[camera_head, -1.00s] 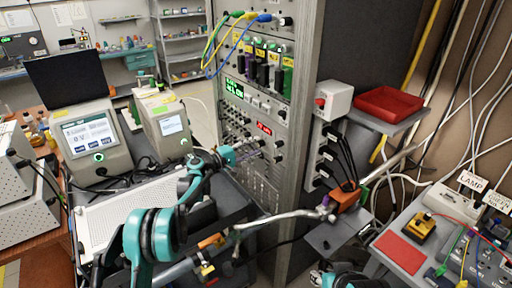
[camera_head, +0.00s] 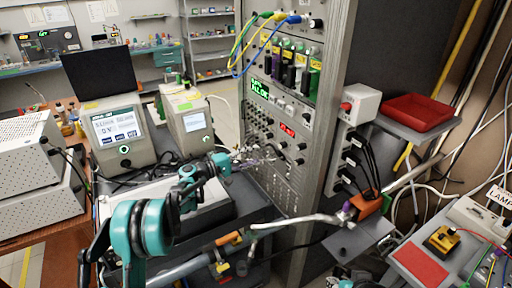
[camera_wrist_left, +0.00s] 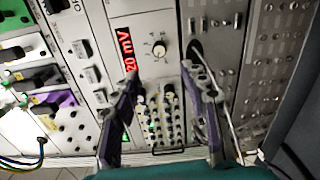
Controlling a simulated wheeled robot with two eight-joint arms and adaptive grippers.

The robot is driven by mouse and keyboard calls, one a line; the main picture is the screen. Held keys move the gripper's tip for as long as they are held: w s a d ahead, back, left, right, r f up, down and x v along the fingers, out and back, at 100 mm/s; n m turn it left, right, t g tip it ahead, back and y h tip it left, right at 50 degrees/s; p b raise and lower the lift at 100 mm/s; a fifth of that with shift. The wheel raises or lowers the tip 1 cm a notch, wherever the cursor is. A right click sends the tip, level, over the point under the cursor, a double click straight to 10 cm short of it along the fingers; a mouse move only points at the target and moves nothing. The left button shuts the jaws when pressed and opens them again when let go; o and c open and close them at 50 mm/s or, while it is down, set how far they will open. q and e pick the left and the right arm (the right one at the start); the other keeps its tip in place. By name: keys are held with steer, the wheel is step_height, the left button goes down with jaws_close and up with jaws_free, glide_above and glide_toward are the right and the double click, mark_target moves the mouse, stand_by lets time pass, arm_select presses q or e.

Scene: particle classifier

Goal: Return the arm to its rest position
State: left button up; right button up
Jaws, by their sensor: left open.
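My left arm (camera_head: 140,228), teal and black, comes in from the left over the grey cart. Its gripper (camera_head: 268,155) is in front of the tall instrument rack (camera_head: 300,130), at the height of the lower panels. In the left wrist view the two purple-grey fingers (camera_wrist_left: 165,85) are spread apart with nothing between them. Rack panels with a red display (camera_wrist_left: 127,48), knobs and sockets show beyond the fingers. I cannot tell the exact gap to the panel. My right gripper is not seen.
A metal pipe (camera_head: 300,222) runs in front of the rack to an orange block (camera_head: 372,203). A red tray (camera_head: 415,112) sits on a shelf at right. Cables hang at the rack's upper front and right wall.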

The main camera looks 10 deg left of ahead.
arm_select(q)
steer(key=s+d+r+m+g+y, duration=0.1)
steer(key=s+r+m+y, duration=0.15)
steer(key=s, duration=0.65)
steer(key=s+d+r+m+g+y, duration=0.15)
steer(key=s+y, duration=0.25)
steer(key=s, duration=0.6)
steer(key=s+a+f+m+y, duration=0.1)
steer(key=s+a+f+y, duration=0.1)
steer(key=s, duration=0.6)
steer(key=s+a+f+m+y, duration=0.1)
steer(key=s+a+f+y, duration=0.2)
steer(key=s+a, duration=0.2)
steer(key=s+a+f+m+y, duration=0.2)
steer(key=s+a+f+y, duration=0.1)
steer(key=s, duration=0.9)
steer(key=shift+a+f+g, duration=0.15)
steer(key=shift+f+g, duration=0.1)
steer(key=shift+g, duration=0.1)
